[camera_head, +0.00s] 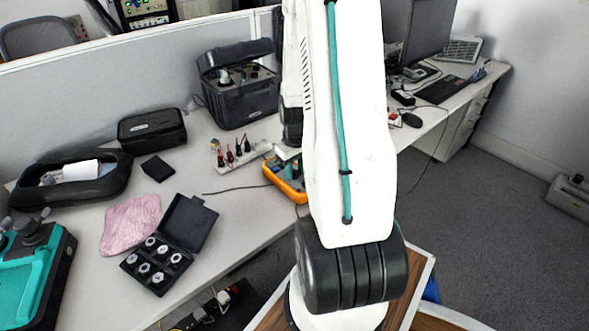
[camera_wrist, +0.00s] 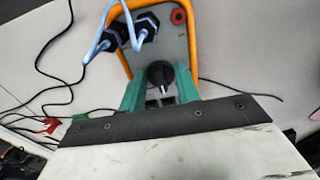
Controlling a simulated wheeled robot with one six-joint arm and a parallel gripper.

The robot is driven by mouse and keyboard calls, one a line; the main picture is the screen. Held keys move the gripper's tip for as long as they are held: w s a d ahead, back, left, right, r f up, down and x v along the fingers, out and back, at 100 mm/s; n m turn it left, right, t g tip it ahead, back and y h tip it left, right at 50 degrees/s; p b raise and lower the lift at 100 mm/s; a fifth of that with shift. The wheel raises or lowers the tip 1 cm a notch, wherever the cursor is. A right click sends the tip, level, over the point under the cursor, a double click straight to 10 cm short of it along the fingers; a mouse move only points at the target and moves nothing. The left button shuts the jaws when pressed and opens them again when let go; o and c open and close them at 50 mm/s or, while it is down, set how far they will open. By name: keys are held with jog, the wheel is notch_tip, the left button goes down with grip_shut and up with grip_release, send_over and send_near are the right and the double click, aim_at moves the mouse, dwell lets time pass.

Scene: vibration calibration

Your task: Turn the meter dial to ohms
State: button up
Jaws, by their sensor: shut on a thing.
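The meter (camera_head: 281,182) has an orange rim and lies on the desk, partly hidden behind my arm in the head view. In the wrist view the meter (camera_wrist: 191,62) shows a grey face with its black dial (camera_wrist: 159,73). The green fingers of my gripper (camera_wrist: 160,86) stand one on each side of the dial and are shut on it. Two black plugs with light blue leads (camera_wrist: 147,26) sit in the meter's upper part, beside a red socket (camera_wrist: 179,16). The dial's markings cannot be read.
Red and black clips (camera_head: 238,150) stand on a light strip left of the meter. A black case (camera_head: 237,85) is behind. An open box of sensors (camera_head: 165,250) and a pink cloth (camera_head: 130,223) lie at front left. Thin cables cross the desk.

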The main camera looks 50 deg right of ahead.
jog(key=shift+m, duration=0.3)
jog(key=m, duration=0.3)
jog(key=shift+a, duration=0.1)
jog(key=shift+w+m, duration=0.1)
jog(key=shift+m, duration=2)
jog(key=o, duration=1)
jog(key=shift+a, duration=0.1)
jog(key=shift+c, duration=0.2)
notch_tip(320, 180, up, 8)
jog(key=shift+f, duration=0.1)
